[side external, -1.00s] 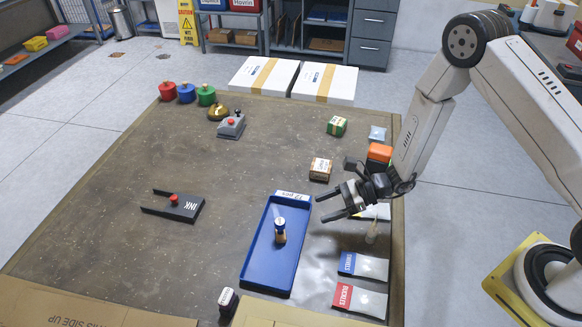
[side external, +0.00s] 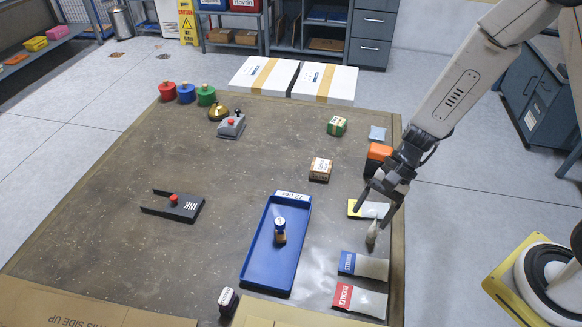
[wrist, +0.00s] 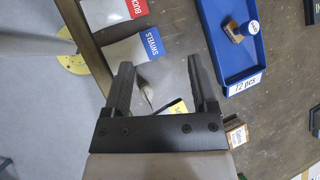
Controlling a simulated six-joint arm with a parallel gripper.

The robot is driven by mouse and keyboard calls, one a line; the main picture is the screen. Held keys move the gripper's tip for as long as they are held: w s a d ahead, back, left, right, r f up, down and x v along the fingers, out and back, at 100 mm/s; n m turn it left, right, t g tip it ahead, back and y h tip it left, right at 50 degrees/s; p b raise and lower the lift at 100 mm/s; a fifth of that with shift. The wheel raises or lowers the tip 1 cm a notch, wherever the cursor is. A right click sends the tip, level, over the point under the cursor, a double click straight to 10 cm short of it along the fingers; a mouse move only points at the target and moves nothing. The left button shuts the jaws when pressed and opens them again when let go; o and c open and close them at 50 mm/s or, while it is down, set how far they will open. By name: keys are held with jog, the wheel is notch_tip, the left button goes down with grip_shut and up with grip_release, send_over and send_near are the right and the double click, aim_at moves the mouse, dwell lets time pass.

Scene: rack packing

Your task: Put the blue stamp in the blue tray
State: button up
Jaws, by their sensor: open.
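The blue tray (side external: 264,268) lies right of the middle of the table; it also shows at the upper right of the wrist view (wrist: 212,30). A small stamp with a wooden body and a blue-and-white top (side external: 280,230) stands inside the tray; it also shows in the wrist view (wrist: 234,32). My gripper (side external: 376,214) is right of the tray, apart from it, pointing down over the table's right side. Its jaws are open and empty, and it shows in the wrist view too (wrist: 158,68). A beige pointed object (side external: 372,232) is below the fingers.
Packets with yellow (side external: 374,210), blue (side external: 364,265) and red (side external: 360,298) labels line the right edge. An orange-topped box (side external: 378,156) is behind my gripper. A small carton (side external: 320,169), a black INK holder (side external: 175,206) and a dark stamp (side external: 228,300) surround the tray.

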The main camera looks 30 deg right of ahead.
jog(key=s+d+r+n+t+h, duration=0.2)
jog(key=d+r+n+t+h, duration=0.2)
jog(key=d+r+n+h, duration=0.3)
jog(key=d+r+n, duration=0.1)
jog(key=d+n, duration=0.2)
jog(key=n, duration=0.1)
jog(key=shift+h, duration=0.3)
